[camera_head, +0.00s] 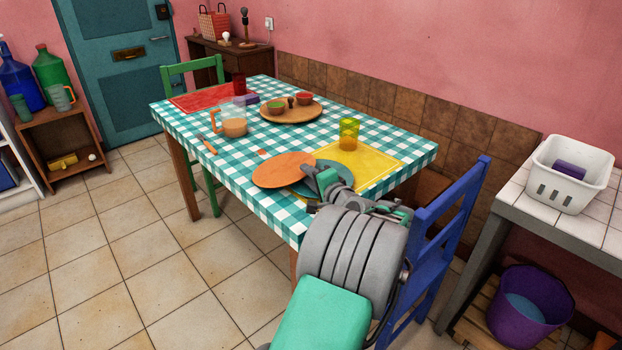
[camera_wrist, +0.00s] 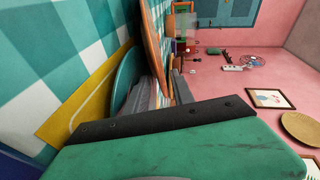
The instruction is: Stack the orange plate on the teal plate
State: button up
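The orange plate (camera_head: 283,170) is at the near side of the checked table, its right edge at my gripper (camera_head: 313,175). In the wrist view the orange plate (camera_wrist: 154,55) is seen nearly edge-on, its near rim between my fingers (camera_wrist: 165,88), and it stands off from the tablecloth. My gripper looks shut on that rim. The teal plate (camera_head: 340,171) lies partly on the yellow placemat, to the right of the orange plate and partly hidden by my gripper. The teal plate also shows in the wrist view (camera_wrist: 123,76), beside and lower than the orange plate.
A yellow glass (camera_head: 348,134) stands on the yellow placemat (camera_head: 375,163). A jug (camera_head: 233,123) and a wooden tray (camera_head: 291,115) with small bowls stand farther back. A blue chair (camera_head: 436,240) is close to my arm's right. A white basket (camera_head: 570,174) sits on the tiled counter.

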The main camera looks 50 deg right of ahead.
jog(key=shift+c, duration=0.3)
grip_shut()
dwell(1.0)
